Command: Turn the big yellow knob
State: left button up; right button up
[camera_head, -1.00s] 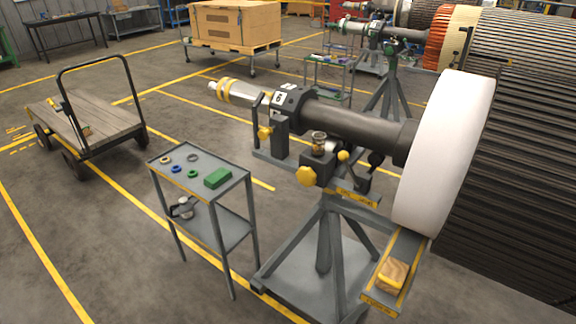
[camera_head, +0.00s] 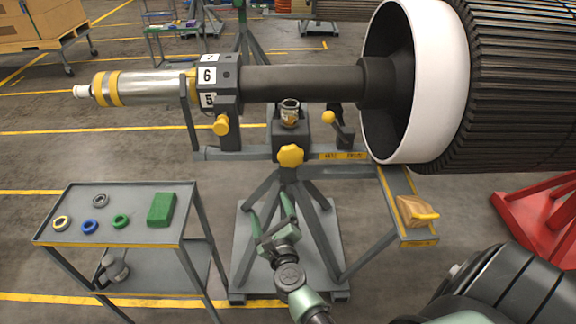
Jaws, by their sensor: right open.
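The big yellow knob (camera_head: 290,156) is a lobed knob on the front of the dark block on the rotor stand (camera_head: 240,235), below the shaft. A smaller yellow knob (camera_head: 222,125) sits up and left of it, under the numbered collar (camera_head: 208,76). A yellow ball-ended lever (camera_head: 328,117) is up and right of it. My right gripper (camera_head: 271,208) is open and empty, its fingers pointing up, below the big knob in the picture and apart from it. My left gripper is not in view.
A grey cart (camera_head: 140,187) at left holds several rings and a green box (camera_head: 161,209). The large rotor with its white ring (camera_head: 440,85) fills the upper right. A side tray (camera_head: 395,190) holds a wooden block (camera_head: 412,211). A red stand (camera_head: 545,215) is at right.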

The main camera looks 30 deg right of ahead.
aim_at(291, 159)
jog(key=d+r+m+h, duration=0.4)
jog(key=d+r+m, duration=0.3)
jog(key=r+m, duration=0.4)
jog(key=shift+m+g, duration=0.3)
jog(key=shift+m, duration=0.1)
jog(key=x, duration=0.5)
jog(key=shift+w+d+f, duration=0.1)
jog(key=shift+d+f, duration=0.05)
jog(key=shift+f, duration=0.1)
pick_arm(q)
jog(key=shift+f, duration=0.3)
pick_arm(e)
jog(key=shift+w+d, duration=0.35)
jog(key=shift+w, duration=0.3)
jog(key=c, duration=1.4)
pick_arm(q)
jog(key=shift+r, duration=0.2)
pick_arm(e)
jog(key=shift+n, duration=0.3)
